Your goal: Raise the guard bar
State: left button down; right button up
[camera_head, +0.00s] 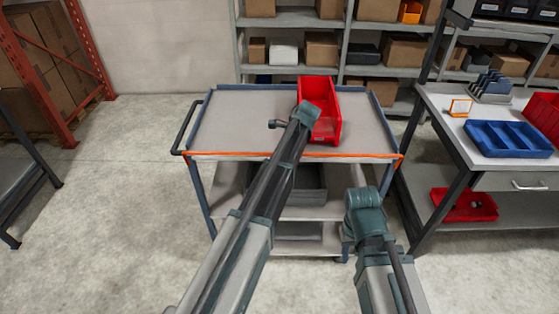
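The guard bar (240,155) is a thin orange bar along the front edge of the grey cart's top (234,122). It lies level with the top, and my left arm crosses in front of part of it. My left arm reaches up over the cart, its teal end joint (307,113) in front of a red bin; I cannot make out its fingers. My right arm ends in a teal part (365,208) below and in front of the bar's right end, apart from it in the picture. Its fingers are hidden, so their opening does not show.
An open red bin (325,128) stands on the cart top. A workbench (435,99) with a blue tray (507,138) is at the right, with a red bin (462,205) on its lower shelf. Shelves stand behind. The floor left of the cart is clear.

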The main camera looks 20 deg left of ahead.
pick_arm(q)
jog(key=shift+w+a, duration=0.1)
jog(key=shift+w, duration=0.1)
dwell(0.6)
jog(key=c, duration=0.8)
grip_release()
jog(key=shift+r, duration=0.1)
jog(key=shift+c, duration=0.2)
